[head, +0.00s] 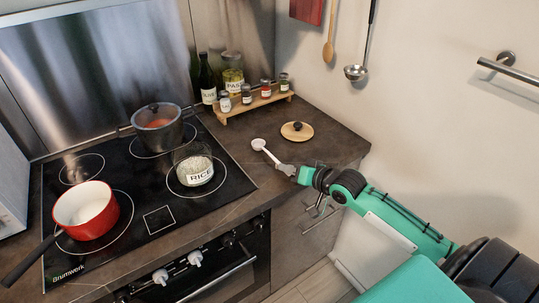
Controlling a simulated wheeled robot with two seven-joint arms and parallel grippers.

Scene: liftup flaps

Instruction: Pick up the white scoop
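The white scoop (258,144) lies on or just above the dark counter to the right of the hob, its round bowl toward the back left and its handle pointing toward my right gripper. My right gripper (284,167) reaches in from the right over the counter, its fingertips at the handle's end. The fingers are too small to show whether they are open or closed around the handle. My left gripper is not in view.
A glass rice jar (199,172) stands on the hob's right edge, left of the scoop. A round wooden lid (297,131) lies behind my gripper. A spice rack (253,104) stands behind. A pot (158,127) and a red saucepan (86,210) sit on the hob.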

